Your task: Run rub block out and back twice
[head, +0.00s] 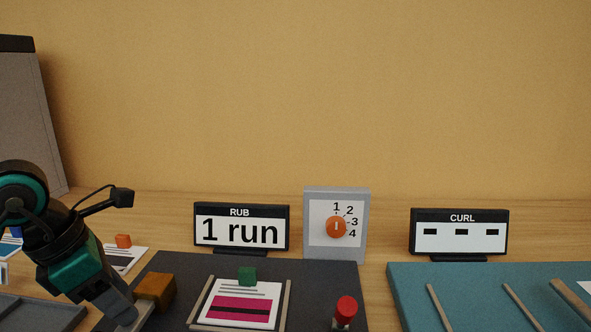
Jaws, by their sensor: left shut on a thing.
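The rub block looks to be the orange-brown block (156,289) at the left edge of the dark mat (190,268). My left gripper (136,312) comes in from the left and is shut on it; the lower part of the grip is cut off by the picture's bottom edge. To the right, a print (240,304) with a magenta band lies between two pale rails, with a small green block (247,276) at its top edge. A sign (241,229) reads "RUB 1 run". My right gripper is not in view.
A grey panel with an orange dial (336,227) numbered 1 to 4 stands behind the mat. A red-topped knob (346,309) stands on the mat's right. A "CURL" sign (459,233) and teal board (405,285) are right. Another sheet with an orange block (123,241) lies left.

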